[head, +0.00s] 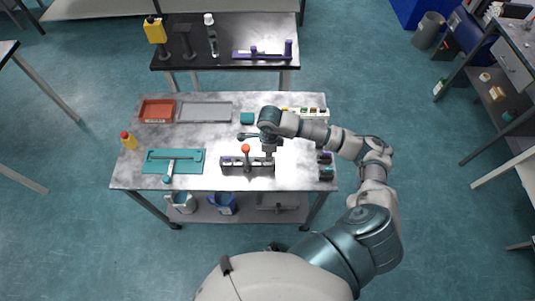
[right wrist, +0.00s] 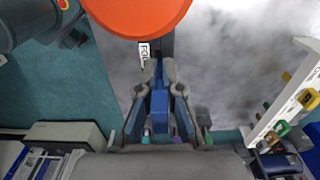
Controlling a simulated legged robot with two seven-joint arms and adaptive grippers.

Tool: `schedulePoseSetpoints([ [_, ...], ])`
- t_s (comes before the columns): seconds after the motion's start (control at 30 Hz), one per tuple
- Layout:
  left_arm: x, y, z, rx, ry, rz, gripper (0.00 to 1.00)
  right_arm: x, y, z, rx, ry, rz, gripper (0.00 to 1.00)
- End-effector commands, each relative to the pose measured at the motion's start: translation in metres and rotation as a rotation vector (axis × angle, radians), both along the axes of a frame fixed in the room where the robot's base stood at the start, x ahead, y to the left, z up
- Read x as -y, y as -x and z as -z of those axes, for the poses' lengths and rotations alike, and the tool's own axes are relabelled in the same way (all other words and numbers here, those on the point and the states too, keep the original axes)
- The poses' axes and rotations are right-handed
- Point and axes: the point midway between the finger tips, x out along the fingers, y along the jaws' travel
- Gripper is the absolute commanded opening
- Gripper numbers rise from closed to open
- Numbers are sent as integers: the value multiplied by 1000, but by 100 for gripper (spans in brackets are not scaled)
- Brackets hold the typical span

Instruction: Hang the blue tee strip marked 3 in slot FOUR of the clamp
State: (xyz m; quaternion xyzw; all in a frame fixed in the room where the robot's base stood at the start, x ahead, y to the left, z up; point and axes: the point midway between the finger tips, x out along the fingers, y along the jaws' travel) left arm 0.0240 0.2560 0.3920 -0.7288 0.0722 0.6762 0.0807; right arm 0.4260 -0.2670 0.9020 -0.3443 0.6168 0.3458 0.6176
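The clamp (head: 233,168) is a dark bar with light slot labels at the front of the grey table, with an orange ball-topped lever (head: 245,149) near its middle. My right gripper (head: 268,151) is over the clamp's right end. In the right wrist view, its fingers (right wrist: 160,72) close around a blue strip (right wrist: 160,110), taken as the blue tee strip. The number on it is not legible. A label reading FOUR (right wrist: 144,54), partly hidden, is just beyond the fingertips. The orange ball (right wrist: 140,12) fills the top of that view. Whether the strip sits in the slot is hidden. My left gripper is not in view.
A white rack with colored pieces (right wrist: 285,103) stands at the back right, also in the head view (head: 316,112). Dark items (head: 326,173) line the right edge.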

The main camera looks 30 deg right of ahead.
Motion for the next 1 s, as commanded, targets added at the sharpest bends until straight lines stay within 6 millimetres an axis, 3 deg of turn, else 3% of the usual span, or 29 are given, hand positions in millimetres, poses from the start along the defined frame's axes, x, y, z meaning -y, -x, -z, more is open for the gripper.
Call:
schedulePoseSetpoints([
  [0.4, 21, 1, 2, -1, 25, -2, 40, -6, 0, -1, 1, 4, 0, 0],
  [1.0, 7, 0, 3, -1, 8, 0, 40, -15, -1, 0, 2, 12, -2, 0],
])
